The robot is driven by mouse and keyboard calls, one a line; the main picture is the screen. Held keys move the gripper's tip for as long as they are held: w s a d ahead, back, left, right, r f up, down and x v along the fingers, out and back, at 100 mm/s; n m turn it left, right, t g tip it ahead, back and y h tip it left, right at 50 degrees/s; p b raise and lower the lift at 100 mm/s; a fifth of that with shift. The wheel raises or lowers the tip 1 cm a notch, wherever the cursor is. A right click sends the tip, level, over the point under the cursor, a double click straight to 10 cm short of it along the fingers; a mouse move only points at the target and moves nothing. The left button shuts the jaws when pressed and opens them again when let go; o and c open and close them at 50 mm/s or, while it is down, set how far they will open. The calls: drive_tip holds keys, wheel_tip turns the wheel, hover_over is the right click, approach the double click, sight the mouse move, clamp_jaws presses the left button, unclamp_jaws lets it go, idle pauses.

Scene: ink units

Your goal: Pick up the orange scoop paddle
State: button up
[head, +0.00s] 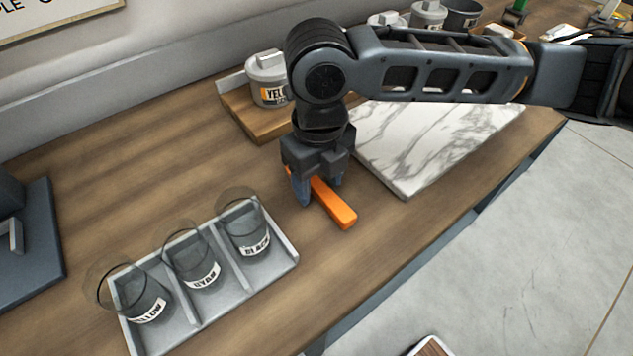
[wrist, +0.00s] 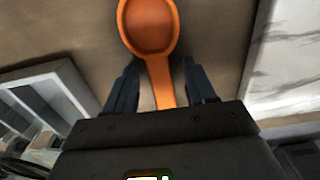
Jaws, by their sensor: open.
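The orange scoop paddle (head: 335,204) lies on the wooden counter between the divided tray and the marble slab. Its handle end shows in the head view, and the rest is hidden by my gripper. In the wrist view its round bowl (wrist: 150,26) is at the top and its handle runs down between my fingers. My gripper (head: 322,197) points down over the scoop. In the wrist view my gripper (wrist: 162,90) is open, with one finger on each side of the handle and a gap visible on both sides.
A grey divided tray (head: 283,245) holds glass beakers labelled yellow, cyan and black at the left. A marble slab (head: 430,150) lies right of the scoop. A jar (head: 268,82) stands on a wooden stand (head: 247,113) behind. The counter's front edge is to the right.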

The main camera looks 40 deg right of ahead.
sight(318, 184)
drive_tip(key=shift+c, duration=0.2)
clamp_jaws()
drive_tip(key=shift+r, duration=0.15)
idle(0.3)
wheel_tip(318, 184, up, 4)
drive_tip(key=shift+b, duration=0.35)
drive_tip(key=w+d+r+b, duration=0.1)
drive_tip(key=w+d+r, duration=0.2)
drive_tip(key=d+r, duration=0.3)
drive_tip(key=d, duration=0.5)
drive_tip(key=shift+w+r+b, duration=0.35)
drive_tip(key=shift+w+r, duration=0.05)
